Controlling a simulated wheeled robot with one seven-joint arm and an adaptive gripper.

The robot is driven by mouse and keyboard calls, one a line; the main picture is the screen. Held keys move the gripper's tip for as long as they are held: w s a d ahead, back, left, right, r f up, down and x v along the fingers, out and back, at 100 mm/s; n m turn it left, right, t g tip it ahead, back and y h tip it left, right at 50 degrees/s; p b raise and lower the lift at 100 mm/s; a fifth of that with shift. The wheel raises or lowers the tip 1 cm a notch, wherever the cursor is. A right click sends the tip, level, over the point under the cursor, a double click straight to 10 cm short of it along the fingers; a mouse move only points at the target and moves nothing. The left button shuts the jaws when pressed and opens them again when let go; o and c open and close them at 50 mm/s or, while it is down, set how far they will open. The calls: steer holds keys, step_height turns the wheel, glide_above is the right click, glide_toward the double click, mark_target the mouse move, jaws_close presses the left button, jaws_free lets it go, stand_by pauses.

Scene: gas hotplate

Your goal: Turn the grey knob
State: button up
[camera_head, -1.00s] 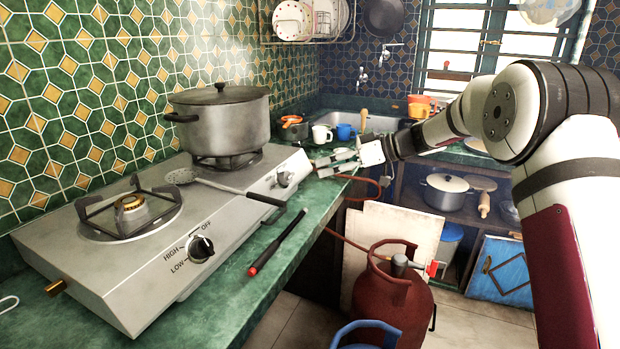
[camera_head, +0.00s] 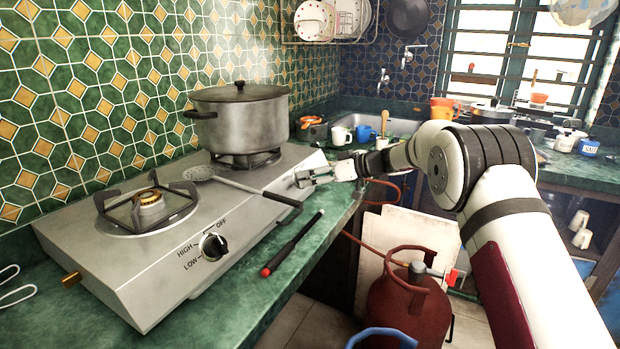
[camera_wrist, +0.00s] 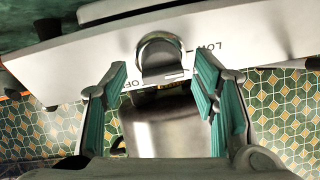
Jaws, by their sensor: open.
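The grey knob (camera_wrist: 160,52) sits on the front panel of the steel gas hotplate (camera_head: 150,285), with LOW and OFF lettering beside it in the wrist view. My gripper (camera_wrist: 163,75) is open. Its two green-padded fingers reach toward the knob, one on each side in that view. The knob lies just ahead of the gap, and I cannot tell whether either finger touches it. In the head view my gripper (camera_head: 302,178) is at the right end of the hotplate front, and its fingers largely cover the knob there.
A black knob (camera_head: 212,246) is on the nearer half of the hotplate. A lidded pot (camera_head: 240,120) stands on the far burner. A ladle (camera_head: 240,185) lies across the hotplate. A black and red stick (camera_head: 292,243) lies on the counter. A red gas cylinder (camera_head: 405,300) stands below.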

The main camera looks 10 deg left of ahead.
steer(key=shift+w+a+f, duration=0.15)
steer(key=shift+a+f, duration=0.05)
steer(key=shift+a, duration=0.4)
steer(key=c, duration=1.2)
steer(key=shift+o, duration=0.2)
